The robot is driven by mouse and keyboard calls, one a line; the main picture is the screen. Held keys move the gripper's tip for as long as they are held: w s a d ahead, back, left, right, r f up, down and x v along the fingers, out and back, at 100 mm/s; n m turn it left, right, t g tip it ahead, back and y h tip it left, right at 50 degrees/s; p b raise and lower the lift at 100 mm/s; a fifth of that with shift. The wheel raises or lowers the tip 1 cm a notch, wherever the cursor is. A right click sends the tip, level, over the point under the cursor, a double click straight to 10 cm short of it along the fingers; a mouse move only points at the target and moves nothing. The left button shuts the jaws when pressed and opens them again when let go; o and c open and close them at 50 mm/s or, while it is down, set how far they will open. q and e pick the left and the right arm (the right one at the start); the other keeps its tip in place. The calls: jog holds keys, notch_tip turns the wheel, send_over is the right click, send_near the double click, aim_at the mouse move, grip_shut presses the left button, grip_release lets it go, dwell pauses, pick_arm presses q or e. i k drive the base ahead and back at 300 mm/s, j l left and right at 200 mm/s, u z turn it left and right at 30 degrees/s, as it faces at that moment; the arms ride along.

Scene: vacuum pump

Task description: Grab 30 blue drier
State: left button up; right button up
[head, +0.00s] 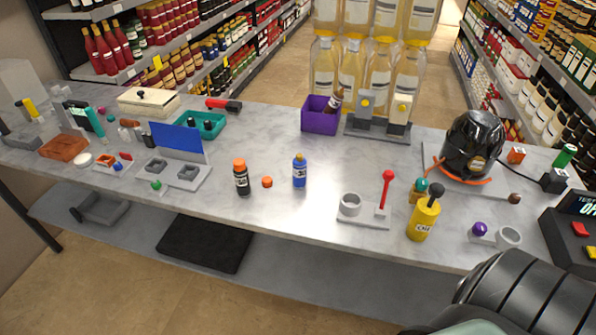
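A small blue bottle (299,174) with a white label that seems to read 30 stands upright near the middle of the table (290,215). Its cap is yellow-orange. A dark bottle (241,181) with an orange cap stands to its left, apart from it. Neither gripper shows in the head view. A dark ribbed part of my own arm fills the bottom right corner, well away from the blue bottle.
A small orange cap (267,182) lies between the two bottles. A purple bin (318,117) is behind the blue bottle. A grey fixture with a red-knobbed lever (386,190) and a yellow oil can (423,220) stand to the right. The tabletop in front is clear.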

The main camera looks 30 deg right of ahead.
aim_at(299, 163)
jog(key=j+z, duration=0.2)
jog(key=z, duration=0.85)
